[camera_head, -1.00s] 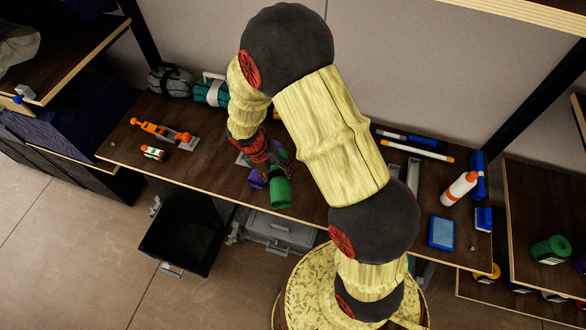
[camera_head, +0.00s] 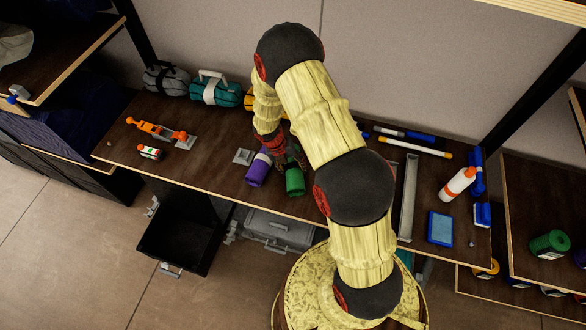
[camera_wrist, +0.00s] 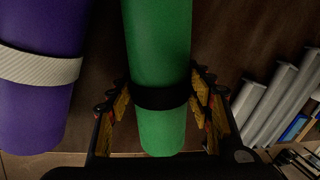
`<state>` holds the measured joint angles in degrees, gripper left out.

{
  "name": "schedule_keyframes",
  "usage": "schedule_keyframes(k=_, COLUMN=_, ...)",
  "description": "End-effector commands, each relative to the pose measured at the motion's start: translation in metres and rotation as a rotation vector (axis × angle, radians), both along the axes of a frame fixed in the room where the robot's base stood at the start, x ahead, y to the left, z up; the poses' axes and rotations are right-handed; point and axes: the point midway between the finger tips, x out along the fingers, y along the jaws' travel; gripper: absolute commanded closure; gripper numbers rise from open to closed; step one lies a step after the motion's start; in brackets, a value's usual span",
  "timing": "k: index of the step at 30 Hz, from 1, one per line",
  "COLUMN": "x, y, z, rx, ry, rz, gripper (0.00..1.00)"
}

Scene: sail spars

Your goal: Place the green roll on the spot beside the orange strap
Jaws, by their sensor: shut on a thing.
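The green roll (camera_head: 294,183) is near the front edge of the dark worktop, right of a purple roll (camera_head: 258,169). My gripper (camera_head: 290,163) is shut on the green roll. In the wrist view, the fingers flank the green roll (camera_wrist: 160,50) near its black band, and the purple roll with a pale band (camera_wrist: 40,68) is apart on the left. Whether the green roll touches the worktop is unclear. The orange strap (camera_head: 150,128) lies at the left of the worktop, with a grey plate (camera_head: 187,143) at its right end.
A small striped roll (camera_head: 149,152) lies in front of the strap. Another grey plate (camera_head: 243,156) is left of the purple roll. A teal bag (camera_head: 214,91) stands at the back. A grey channel (camera_head: 408,198) and a white bottle (camera_head: 458,186) are on the right.

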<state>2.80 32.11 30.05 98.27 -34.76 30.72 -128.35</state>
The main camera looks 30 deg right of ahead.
Motion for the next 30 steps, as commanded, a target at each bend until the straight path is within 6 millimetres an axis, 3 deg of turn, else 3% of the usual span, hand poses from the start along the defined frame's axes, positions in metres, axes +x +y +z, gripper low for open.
schedule_keyframes(k=11, x=0.0013, y=0.0002, z=-0.006, rx=0.0, ry=-0.002, rz=0.0, gripper=0.84)
schedule_keyframes(k=12, x=0.0011, y=0.0002, z=-0.0069, rx=0.0, ry=-0.002, rz=0.0, gripper=0.49)
schedule_keyframes(k=21, x=0.001, y=0.0002, z=-0.0063, rx=0.0, ry=-0.002, rz=0.0, gripper=0.32)
schedule_keyframes(k=30, x=0.0011, y=0.0001, z=-0.0058, rx=0.0, ry=-0.002, rz=0.0, gripper=0.31)
